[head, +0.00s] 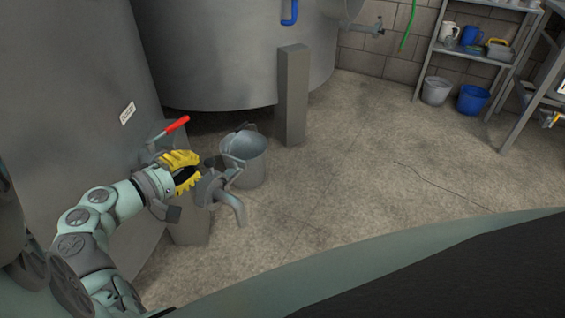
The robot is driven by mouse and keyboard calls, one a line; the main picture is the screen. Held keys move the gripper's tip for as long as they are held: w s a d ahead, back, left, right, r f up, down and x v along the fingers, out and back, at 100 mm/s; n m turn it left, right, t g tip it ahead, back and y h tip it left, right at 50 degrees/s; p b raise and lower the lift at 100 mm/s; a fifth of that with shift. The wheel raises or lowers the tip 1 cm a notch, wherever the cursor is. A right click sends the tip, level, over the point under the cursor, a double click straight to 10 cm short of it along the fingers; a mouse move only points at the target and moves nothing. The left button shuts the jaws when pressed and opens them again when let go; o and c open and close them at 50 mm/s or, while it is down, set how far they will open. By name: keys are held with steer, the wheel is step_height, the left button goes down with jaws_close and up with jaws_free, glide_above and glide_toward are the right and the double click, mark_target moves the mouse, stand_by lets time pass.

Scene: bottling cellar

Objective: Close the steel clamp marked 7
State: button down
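My gripper (194,170), with yellow fingers, is by the large grey tank on the left. Its fingers are apart, with a dark gap between them, and point right toward a grey metal fitting (211,186) with a bent spout (236,206). The fingertips are close to this fitting; I cannot tell if they touch it. No number 7 can be read, and I cannot make out the clamp for certain; the gripper may hide part of it. A red-handled valve (176,125) is on the tank just above the gripper.
A grey bucket (243,160) stands on the floor just behind the spout. A grey post (292,95) stands before the rear tank (225,60). A white label (127,113) is on the left tank. Shelves (470,55) with buckets are at back right. The middle floor is clear.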

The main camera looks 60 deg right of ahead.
steer(key=shift+s+d+f, duration=0.1)
steer(key=shift+s+d, duration=0.05)
steer(key=shift+d, duration=0.5)
steer(key=shift+d+p, duration=0.25)
steer(key=shift+p, duration=0.3)
steer(key=shift+d+y+p, duration=0.25)
steer(key=shift+y+p, duration=0.05)
steer(key=shift+p, duration=0.05)
steer(key=shift+f, duration=0.25)
steer(key=shift+r, duration=0.1)
